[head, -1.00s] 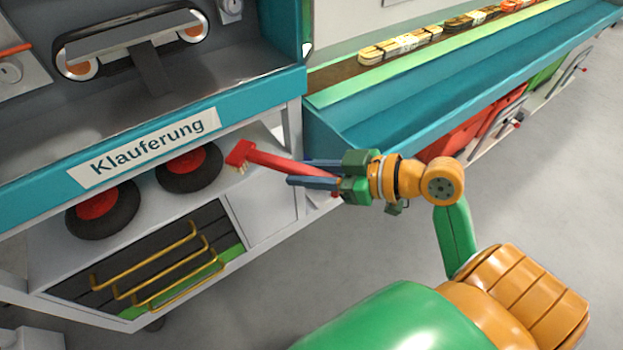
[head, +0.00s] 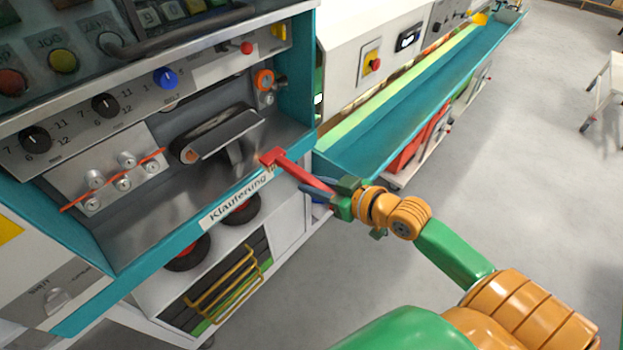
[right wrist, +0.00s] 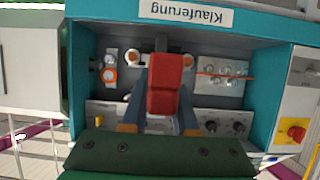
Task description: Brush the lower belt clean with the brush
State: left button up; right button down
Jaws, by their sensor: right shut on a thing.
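The red brush (head: 300,174) is held by my right gripper (head: 315,191), whose fingers are shut on its handle. Its head is at the front edge of the machine's recess, near the right end of the Klauferung label. The lower belt (head: 222,132), a short black belt around rollers, sits in the recess behind and left of the brush head. A gap shows between brush and belt in the head view. In the right wrist view the brush (right wrist: 165,85) covers the belt's middle, and the bristles are hidden. My left gripper is not in view.
A teal ledge (head: 150,252) with the Klauferung label (head: 236,199) runs below the recess. Knobs and a panel with an orange cord (head: 115,180) lie left of the belt. A teal side wall (head: 298,70) bounds the right. A long teal trough (head: 400,125) extends behind.

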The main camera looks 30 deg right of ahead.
jog(key=p, duration=0.4)
send_near(276, 158)
jog(key=shift+s+d+f, duration=0.3)
jog(key=shift+s, duration=0.2)
jog(key=shift+s+d+f, duration=0.3)
jog(key=shift+s, duration=0.15)
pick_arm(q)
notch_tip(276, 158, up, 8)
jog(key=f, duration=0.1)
pick_arm(e)
jog(key=shift+s+a, duration=0.1)
jog(key=w, duration=0.2)
jog(key=w+a+b, duration=0.1)
jog(key=w, duration=0.1)
jog(key=w+a+f+b, duration=0.1)
jog(key=w, duration=0.1)
jog(key=shift+w+a, duration=0.2)
jog(key=shift+w, duration=0.05)
pick_arm(q)
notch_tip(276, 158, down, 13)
jog(key=b, duration=1.1)
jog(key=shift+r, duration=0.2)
pick_arm(e)
jog(key=w+a, duration=0.3)
jog(key=w, duration=0.5)
jog(key=w+a, duration=0.3)
jog(key=w, duration=0.5)
jog(key=shift+r, duration=0.3)
